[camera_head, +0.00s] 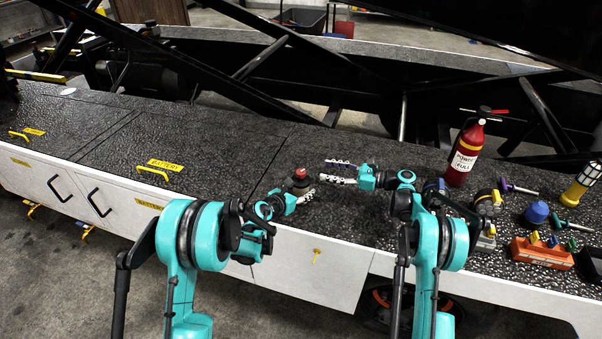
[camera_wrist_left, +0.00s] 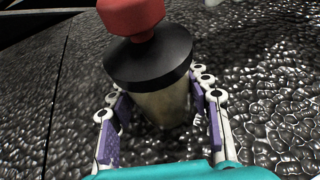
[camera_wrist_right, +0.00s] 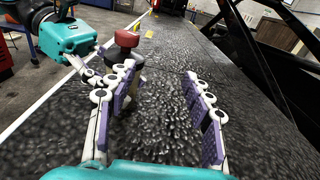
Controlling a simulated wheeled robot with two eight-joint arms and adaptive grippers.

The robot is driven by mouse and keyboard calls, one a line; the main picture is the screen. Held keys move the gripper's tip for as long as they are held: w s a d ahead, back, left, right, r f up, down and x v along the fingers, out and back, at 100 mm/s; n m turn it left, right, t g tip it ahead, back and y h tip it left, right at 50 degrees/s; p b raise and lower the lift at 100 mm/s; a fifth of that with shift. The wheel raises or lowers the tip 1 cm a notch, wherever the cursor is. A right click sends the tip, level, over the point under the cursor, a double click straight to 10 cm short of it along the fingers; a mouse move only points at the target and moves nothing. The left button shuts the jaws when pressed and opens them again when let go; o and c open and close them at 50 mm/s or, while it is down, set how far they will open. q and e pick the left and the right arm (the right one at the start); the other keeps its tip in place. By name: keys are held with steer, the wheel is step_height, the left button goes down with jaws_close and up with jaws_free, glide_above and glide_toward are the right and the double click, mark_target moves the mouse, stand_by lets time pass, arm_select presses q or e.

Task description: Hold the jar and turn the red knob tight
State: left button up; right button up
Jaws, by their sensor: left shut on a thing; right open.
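The jar (camera_wrist_left: 163,105) stands upright on the dark textured deck, with a clear-looking tan body and a wide black lid (camera_wrist_left: 148,60). The red knob (camera_wrist_left: 130,16) sits on top of the lid; it also shows in the head view (camera_head: 300,173) and in the right wrist view (camera_wrist_right: 127,38). My left gripper (camera_wrist_left: 160,105) is shut on the jar's body, one finger on each side. My right gripper (camera_head: 337,171) is open and empty, to the right of the jar and apart from it. In the right wrist view its fingers (camera_wrist_right: 155,85) are spread over bare deck.
A red fire extinguisher (camera_head: 465,155) stands at the right of the deck. Near it lie a blue dome-shaped thing (camera_head: 536,213), an orange block (camera_head: 540,252), screwdrivers and a yellow lamp (camera_head: 582,184). The deck left of the jar is clear. Black beams rise behind.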

mark_target(301, 171)
steer(key=s+d+r+n+g+y, duration=0.1)
steer(key=s+d+r+n+g, duration=0.1)
steer(key=s+g, duration=0.15)
steer(key=a, duration=0.8)
steer(key=w+a, duration=0.1)
steer(key=a, duration=0.3)
steer(key=shift+f, duration=0.15)
steer(key=shift+s, duration=0.1)
jaws_close()
